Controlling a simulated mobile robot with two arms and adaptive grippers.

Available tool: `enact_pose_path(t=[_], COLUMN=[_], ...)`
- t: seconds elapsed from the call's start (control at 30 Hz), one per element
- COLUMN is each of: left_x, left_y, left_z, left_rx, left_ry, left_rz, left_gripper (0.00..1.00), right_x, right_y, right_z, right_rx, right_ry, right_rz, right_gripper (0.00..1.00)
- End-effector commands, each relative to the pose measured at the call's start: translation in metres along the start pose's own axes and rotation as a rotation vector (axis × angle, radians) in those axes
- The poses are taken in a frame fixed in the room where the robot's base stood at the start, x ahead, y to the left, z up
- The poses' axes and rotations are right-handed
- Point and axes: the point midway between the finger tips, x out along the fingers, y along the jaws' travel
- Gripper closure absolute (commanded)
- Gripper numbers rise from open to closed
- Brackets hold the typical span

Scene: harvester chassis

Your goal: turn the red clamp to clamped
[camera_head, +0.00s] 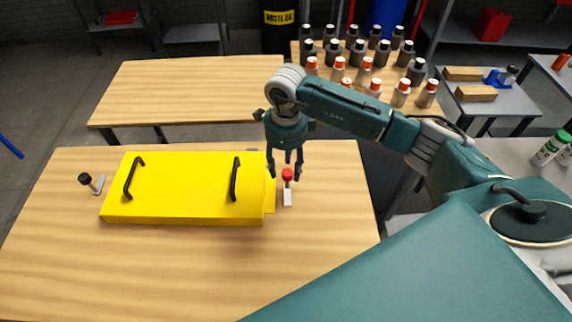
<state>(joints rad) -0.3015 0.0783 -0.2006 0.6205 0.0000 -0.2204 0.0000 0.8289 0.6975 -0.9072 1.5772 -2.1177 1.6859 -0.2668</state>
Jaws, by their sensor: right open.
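The red clamp (288,176) has a red knob on a small pale base (287,198) and stands on the wooden table just right of the yellow panel (185,187). My right gripper (285,172) points down at the clamp, with its dark fingers apart on either side of the red knob. The gripper is open and nothing is held. I cannot tell from this view whether the fingers touch the knob. My left gripper is not in view.
The yellow panel has two black handles. A black-knobbed clamp (87,181) stands at its left end. The front of the wooden table (150,275) is clear. Several bottles stand on a table behind, and a waste oil drum (281,30) is at the back.

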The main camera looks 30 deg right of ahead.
Motion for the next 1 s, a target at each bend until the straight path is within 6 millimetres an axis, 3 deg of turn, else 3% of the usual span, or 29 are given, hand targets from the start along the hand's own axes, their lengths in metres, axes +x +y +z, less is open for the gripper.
enact_pose_path(t=[0.4, 0.47, 0.63, 1.0], left_x=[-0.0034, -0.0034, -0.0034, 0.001], left_y=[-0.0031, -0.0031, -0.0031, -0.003], left_z=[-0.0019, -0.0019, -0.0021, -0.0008], left_rx=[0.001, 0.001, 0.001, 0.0], left_ry=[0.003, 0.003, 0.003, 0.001], left_rz=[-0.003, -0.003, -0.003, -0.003], left_gripper=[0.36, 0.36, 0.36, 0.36], right_x=[0.012, 0.0119, 0.0115, 0.0114], right_y=[-0.0001, -0.0001, -0.0003, -0.0012], right_z=[-0.0004, -0.0004, 0.0, 0.0012], right_rx=[0.0, 0.0, 0.0, 0.042], right_ry=[0.001, 0.001, -0.001, -0.004], right_rz=[-0.001, -0.001, -0.002, -0.004], right_gripper=[0.55, 0.63, 0.97, 1.0])
